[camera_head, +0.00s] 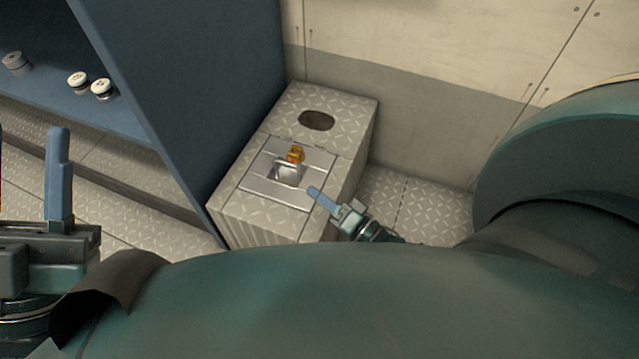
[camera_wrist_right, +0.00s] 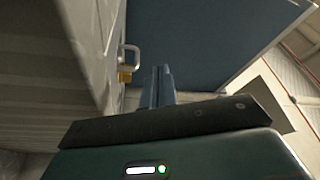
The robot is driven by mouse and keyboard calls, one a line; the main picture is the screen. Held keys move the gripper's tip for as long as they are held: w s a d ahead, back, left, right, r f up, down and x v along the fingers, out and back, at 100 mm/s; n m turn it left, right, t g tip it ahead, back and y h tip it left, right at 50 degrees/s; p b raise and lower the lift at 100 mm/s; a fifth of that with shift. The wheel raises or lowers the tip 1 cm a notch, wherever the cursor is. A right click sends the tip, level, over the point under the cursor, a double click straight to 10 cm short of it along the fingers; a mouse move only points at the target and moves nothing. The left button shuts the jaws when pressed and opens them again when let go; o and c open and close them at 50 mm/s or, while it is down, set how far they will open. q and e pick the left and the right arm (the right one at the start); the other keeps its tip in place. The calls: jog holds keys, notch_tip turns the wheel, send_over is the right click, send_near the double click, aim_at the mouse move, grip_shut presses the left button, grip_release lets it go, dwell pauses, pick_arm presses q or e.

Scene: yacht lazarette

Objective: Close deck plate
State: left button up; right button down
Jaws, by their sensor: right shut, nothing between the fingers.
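A tread-patterned box (camera_head: 240,208) stands against the wall in the head view. Its top carries a silver metal plate (camera_head: 268,189) with a squarish opening or recess (camera_head: 287,173), and an orange-yellow fitting (camera_head: 296,154) at its far edge. I cannot tell which part is the deck plate. My right gripper (camera_head: 314,192) is shut and empty, close to the plate's right edge; contact is unclear. In the wrist view its fingers (camera_wrist_right: 160,86) are together, with a pale loop (camera_wrist_right: 131,55) and an orange part (camera_wrist_right: 125,76) to their left. My left gripper (camera_head: 58,172) is at the far left, away from the box.
A dark oval hole (camera_head: 317,120) is in the box's far top. A blue shelf unit (camera_head: 185,75) stands left of the box, with small round items (camera_head: 78,82) on its shelf. Tread floor (camera_head: 420,205) is open to the right, by the wall (camera_head: 420,140).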

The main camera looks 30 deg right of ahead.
pick_arm(q)
jog(key=shift+s+r+m+h, duration=0.15)
jog(key=shift+r+m+h, duration=0.1)
jog(key=shift+m+h, duration=0.25)
pick_arm(e)
jog(key=shift+f+n, duration=0.3)
jog(key=shift+f, duration=0.05)
pick_arm(q)
jog(key=shift+a, duration=0.1)
pick_arm(e)
jog(key=shift+a, duration=0.1)
